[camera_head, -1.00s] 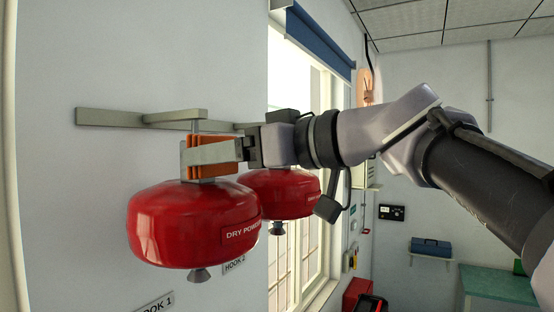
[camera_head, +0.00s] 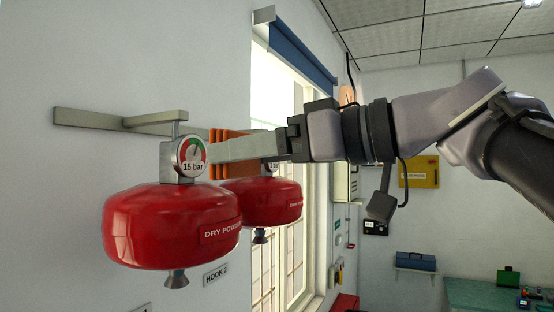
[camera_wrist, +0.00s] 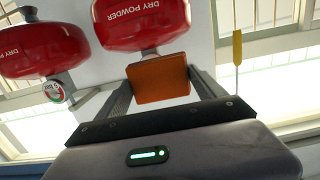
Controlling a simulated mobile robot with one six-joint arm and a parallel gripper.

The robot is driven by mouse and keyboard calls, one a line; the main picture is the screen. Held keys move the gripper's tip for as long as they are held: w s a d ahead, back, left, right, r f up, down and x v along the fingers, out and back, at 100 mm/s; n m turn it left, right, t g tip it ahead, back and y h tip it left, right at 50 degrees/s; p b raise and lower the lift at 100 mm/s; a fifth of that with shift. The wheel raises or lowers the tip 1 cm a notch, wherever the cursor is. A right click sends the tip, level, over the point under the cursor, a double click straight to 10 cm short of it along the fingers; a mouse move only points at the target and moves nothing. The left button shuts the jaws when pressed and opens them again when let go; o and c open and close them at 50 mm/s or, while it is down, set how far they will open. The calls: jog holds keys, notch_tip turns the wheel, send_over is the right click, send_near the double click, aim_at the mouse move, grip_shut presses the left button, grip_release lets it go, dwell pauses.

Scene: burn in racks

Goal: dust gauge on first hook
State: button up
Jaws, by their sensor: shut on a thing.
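The nearer red dry-powder extinguisher (camera_head: 170,228) hangs from a wall bracket. Its round gauge (camera_head: 192,156) faces me, reads 15 bar and looks clear in the head view. My gripper (camera_head: 232,148) is shut on an orange block-like duster (camera_head: 226,140), just right of this gauge in the picture; I cannot tell the exact gap. The second red extinguisher (camera_head: 262,205) hangs behind, its gauge partly hidden by my gripper. In the wrist view the duster (camera_wrist: 158,84) sits between my fingers, below one extinguisher (camera_wrist: 140,22); the other extinguisher's gauge (camera_wrist: 54,91) shows at left.
The grey bracket (camera_head: 85,118) runs along the wall above the extinguishers. A HOOK 2 label (camera_head: 216,273) is on the wall. A window with a blue blind (camera_head: 300,48) lies beyond. A yellow box (camera_head: 419,172) and a green-topped bench (camera_head: 480,294) are at the far right.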

aim_at(184, 156)
dwell(0.4)
jog(key=shift+r+p+x, duration=0.15)
jog(key=shift+r+x, duration=0.05)
jog(key=shift+x, duration=1.45)
jog(key=shift+r+p+x, duration=0.15)
jog(key=shift+r+x, duration=0.1)
jog(key=shift+x, duration=1.35)
jog(key=shift+x, duration=1.2)
jog(key=shift+r, duration=0.2)
jog(key=w, duration=0.1)
jog(key=w+d+p, duration=0.1)
jog(key=w, duration=0.1)
jog(key=shift+w+d, duration=0.15)
jog(key=shift+d, duration=0.1)
jog(key=shift+w+d, duration=0.1)
jog(key=shift+w, duration=0.2)
jog(key=s, duration=0.1)
jog(key=s+a+b, duration=0.1)
jog(key=s, duration=0.2)
jog(key=shift+a+b, duration=0.4)
